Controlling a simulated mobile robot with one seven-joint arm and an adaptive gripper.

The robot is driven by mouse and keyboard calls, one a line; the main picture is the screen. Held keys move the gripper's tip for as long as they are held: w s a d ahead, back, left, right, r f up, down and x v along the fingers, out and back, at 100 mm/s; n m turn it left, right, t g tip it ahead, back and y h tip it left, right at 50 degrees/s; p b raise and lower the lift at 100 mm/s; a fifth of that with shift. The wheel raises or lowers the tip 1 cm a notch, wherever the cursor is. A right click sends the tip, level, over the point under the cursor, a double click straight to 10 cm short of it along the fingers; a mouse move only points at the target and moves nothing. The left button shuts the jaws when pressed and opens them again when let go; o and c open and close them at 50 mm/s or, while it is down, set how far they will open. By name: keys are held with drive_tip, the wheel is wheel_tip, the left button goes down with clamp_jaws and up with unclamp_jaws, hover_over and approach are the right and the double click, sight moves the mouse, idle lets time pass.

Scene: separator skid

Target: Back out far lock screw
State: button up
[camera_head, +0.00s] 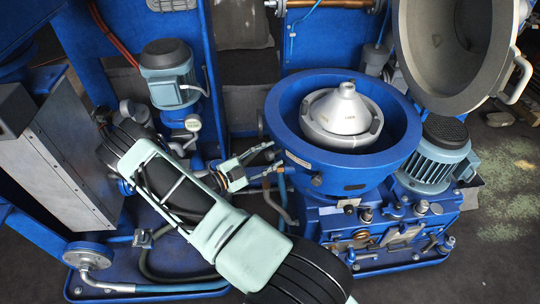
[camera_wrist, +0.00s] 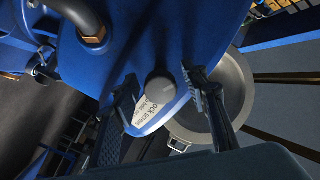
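A round grey lock screw head (camera_wrist: 160,90) stands out from a blue surface in the wrist view. A white label (camera_wrist: 152,108) reading "LOCK SCREW" is beside it. My gripper (camera_wrist: 161,82) is open, with one finger left and one right of the screw head in the picture. I cannot tell whether either finger touches it. In the head view my gripper (camera_head: 278,158) is at the left side of the blue separator bowl (camera_head: 285,108). I cannot make out there which screw it faces.
A grey cone (camera_head: 343,108) sits inside the bowl. The open grey lid (camera_head: 450,50) stands behind right. A motor (camera_head: 170,72) stands left, another motor (camera_head: 437,155) right. Hoses and valves lie close below my gripper. A valve block (camera_head: 390,225) sits under the bowl.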

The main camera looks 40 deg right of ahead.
drive_tip(key=a, duration=1.2)
drive_tip(key=shift+w, duration=0.35)
